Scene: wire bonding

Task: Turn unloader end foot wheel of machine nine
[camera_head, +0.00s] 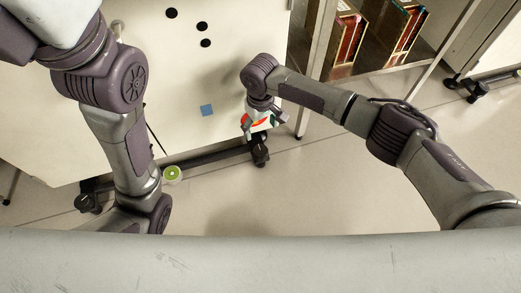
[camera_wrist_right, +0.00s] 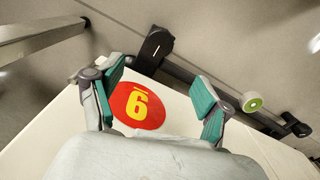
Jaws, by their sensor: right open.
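The white machine (camera_head: 60,130) fills the left of the head view. A green-and-white foot wheel (camera_head: 172,174) sits by its dark base bar; it also shows in the right wrist view (camera_wrist_right: 251,102), right of the fingers. My right gripper (camera_head: 262,124) is at the machine's lower right corner, above a black caster (camera_head: 260,152). In the wrist view its teal-padded fingers (camera_wrist_right: 156,95) are spread apart and empty. Between them, beyond the tips, is a red round label (camera_wrist_right: 138,106) with a yellow digit, 6 or 9 by orientation. The gripper is apart from the foot wheel. My left gripper is hidden.
Another black caster (camera_head: 88,202) stands at the base bar's left end. A shelf frame with red-and-tan boxes (camera_head: 345,40) stands at upper right. The floor (camera_head: 330,190) below the shelf is clear.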

